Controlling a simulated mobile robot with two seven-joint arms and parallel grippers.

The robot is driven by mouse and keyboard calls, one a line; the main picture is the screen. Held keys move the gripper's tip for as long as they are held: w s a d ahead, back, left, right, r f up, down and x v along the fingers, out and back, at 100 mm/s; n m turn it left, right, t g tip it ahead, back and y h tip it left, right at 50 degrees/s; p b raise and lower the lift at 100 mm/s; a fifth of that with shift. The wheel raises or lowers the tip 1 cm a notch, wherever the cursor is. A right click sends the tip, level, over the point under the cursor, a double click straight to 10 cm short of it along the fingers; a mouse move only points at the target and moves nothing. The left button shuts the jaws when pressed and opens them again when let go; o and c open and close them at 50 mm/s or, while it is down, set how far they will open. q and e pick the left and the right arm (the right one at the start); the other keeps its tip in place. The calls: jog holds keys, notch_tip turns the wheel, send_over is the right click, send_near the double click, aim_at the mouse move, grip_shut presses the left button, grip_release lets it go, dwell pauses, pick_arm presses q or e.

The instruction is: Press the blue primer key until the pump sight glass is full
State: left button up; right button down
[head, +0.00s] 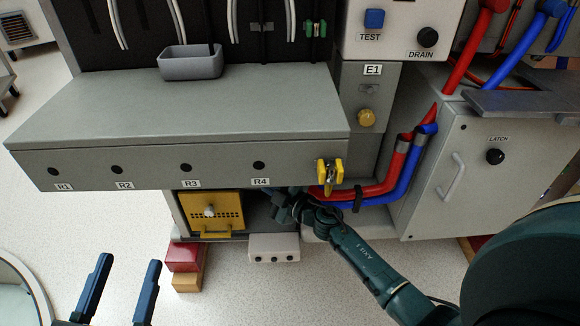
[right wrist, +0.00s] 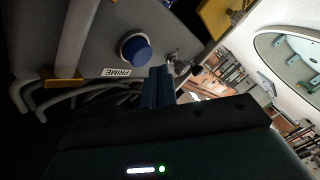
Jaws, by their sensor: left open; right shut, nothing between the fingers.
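The blue primer key (right wrist: 136,50) is a round blue button with a pale collar on a grey panel in the right wrist view, beside a PRIME label (right wrist: 117,73). My right gripper (right wrist: 160,72) is shut and empty, its tips just beside the key; I cannot tell whether they touch it. In the head view my right arm reaches under the grey bench, which hides the key and fingertips. A pale tube (right wrist: 76,42) with a yellow fitting stands on the panel; I cannot tell whether it is the sight glass, and no fill level shows. My left gripper (head: 129,262) is open and empty at the lower left.
The grey bench (head: 180,108) overhangs the right hand. A yellow box (head: 212,226) and a white block with dark holes (head: 274,247) sit below it. Red and blue hoses (head: 385,186) run close to my right arm.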

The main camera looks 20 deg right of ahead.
dwell(0.3)
pick_arm(q)
jog(key=shift+s+f, duration=0.1)
pick_arm(e)
jog(key=shift+w+d+r, duration=0.15)
jog(key=shift+w+d, duration=0.1)
jog(key=shift+w, duration=0.15)
